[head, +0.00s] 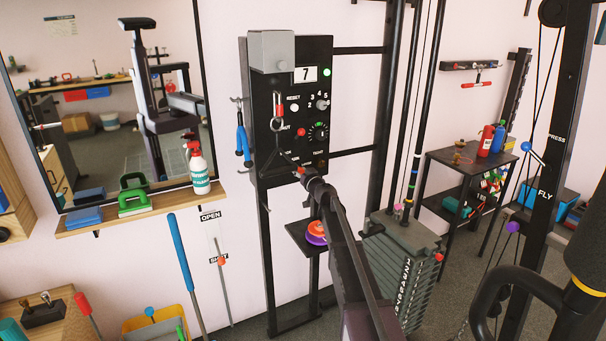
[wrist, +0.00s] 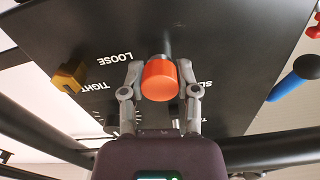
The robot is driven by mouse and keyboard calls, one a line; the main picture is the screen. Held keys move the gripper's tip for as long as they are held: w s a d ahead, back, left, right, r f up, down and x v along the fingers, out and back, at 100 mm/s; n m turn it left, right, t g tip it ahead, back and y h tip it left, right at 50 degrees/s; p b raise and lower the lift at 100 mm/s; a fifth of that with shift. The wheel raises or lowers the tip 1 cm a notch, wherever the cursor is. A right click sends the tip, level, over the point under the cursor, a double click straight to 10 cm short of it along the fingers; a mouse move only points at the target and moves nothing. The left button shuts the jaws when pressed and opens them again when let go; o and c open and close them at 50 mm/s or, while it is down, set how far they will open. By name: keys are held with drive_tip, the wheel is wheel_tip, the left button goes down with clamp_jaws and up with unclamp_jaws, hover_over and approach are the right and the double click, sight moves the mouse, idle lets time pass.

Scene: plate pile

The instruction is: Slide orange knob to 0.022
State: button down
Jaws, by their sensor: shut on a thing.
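The orange knob (wrist: 160,82) stands out from the black panel (wrist: 60,30) in the wrist view, on a short grey stem. My gripper (wrist: 161,92) has one grey finger on each side of it and is shut on it. In the head view my gripper (head: 300,169) is at the lower part of the black panel (head: 262,150), with a small bit of orange-red showing at its tip. The slider's scale and value cannot be read; my gripper hides part of the lettering below the knob.
A yellow knob (wrist: 70,77) sits left of my gripper, by the words LOOSE and TIGHT. Blue-handled pliers (head: 243,138) hang beside the panel. A small shelf (head: 305,238) with orange and purple discs (head: 316,233) is below. A weight stack (head: 400,258) stands to the right.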

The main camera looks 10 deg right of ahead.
drive_tip(key=shift+w, duration=0.15)
drive_tip(key=shift+c, duration=1.6)
unclamp_jaws()
drive_tip(key=shift+w, duration=0.1)
drive_tip(key=shift+s, duration=0.2)
drive_tip(key=v, duration=1.1)
drive_tip(key=shift+s, duration=0.35)
